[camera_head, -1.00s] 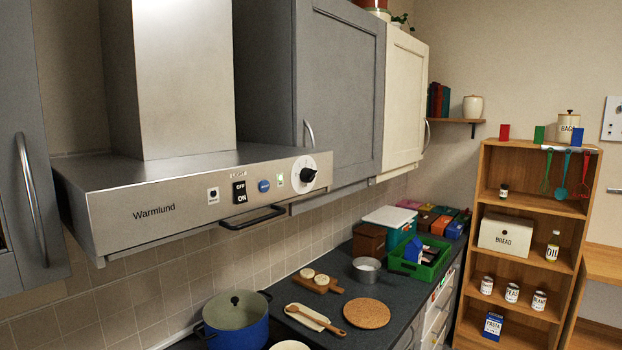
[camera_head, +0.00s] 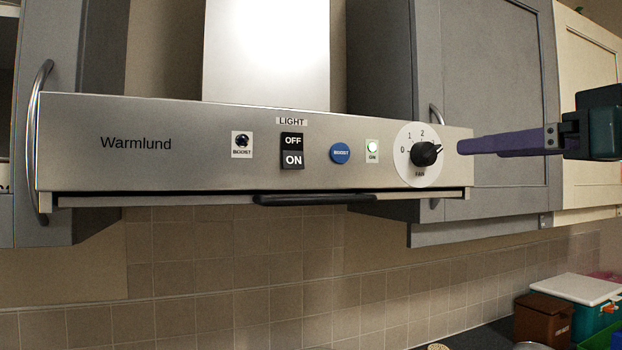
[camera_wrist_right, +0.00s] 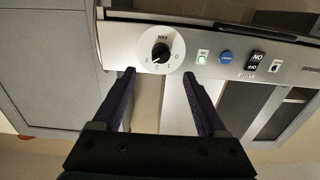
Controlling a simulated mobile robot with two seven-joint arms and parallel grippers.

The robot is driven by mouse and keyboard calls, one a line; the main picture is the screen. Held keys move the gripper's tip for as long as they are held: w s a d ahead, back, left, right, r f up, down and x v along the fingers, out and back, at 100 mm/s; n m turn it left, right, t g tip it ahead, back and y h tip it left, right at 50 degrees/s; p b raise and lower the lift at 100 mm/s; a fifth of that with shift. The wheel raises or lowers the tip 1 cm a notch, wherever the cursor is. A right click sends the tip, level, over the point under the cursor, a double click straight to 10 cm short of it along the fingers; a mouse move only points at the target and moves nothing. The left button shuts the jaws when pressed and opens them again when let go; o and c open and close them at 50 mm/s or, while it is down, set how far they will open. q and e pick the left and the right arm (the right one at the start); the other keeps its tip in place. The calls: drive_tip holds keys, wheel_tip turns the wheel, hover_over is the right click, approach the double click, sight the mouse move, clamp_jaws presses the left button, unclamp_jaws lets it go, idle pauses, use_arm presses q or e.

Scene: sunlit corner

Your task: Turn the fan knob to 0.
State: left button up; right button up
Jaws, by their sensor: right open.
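The fan knob (camera_head: 426,154) is a black knob on a round white dial (camera_head: 408,171) at the right end of the hood's front panel. In the head view its pointer aims right and slightly up, away from the 0 on the dial's left side. My right gripper (camera_head: 460,147), with purple fingers, comes in from the right, its tips just right of the dial and apart from the knob. In the right wrist view the gripper (camera_wrist_right: 160,74) is open and empty, and the knob (camera_wrist_right: 160,52) shows beyond and between the fingertips. My left gripper is not in view.
The steel hood panel (camera_head: 200,180) also holds a black ON/OFF light switch (camera_head: 292,151), a blue boost button (camera_head: 340,153) and a lit green lamp (camera_head: 372,147). A black rail (camera_head: 315,199) runs below. Grey cabinets (camera_head: 490,80) stand behind my right gripper.

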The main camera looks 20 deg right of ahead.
sight(435, 154)
drive_tip(key=w+p, duration=0.1)
drive_tip(key=w, duration=0.1)
drive_tip(key=w+p, duration=0.2)
drive_tip(key=w, duration=0.1)
drive_tip(key=w+a+p, duration=0.1)
drive_tip(key=w+p, duration=0.1)
drive_tip(key=w, duration=0.1)
drive_tip(key=shift+w+r, duration=0.15)
drive_tip(key=shift+w, duration=0.6)
drive_tip(key=shift+f, duration=0.2)
drive_tip(key=shift+c, duration=1.3)
clamp_jaws()
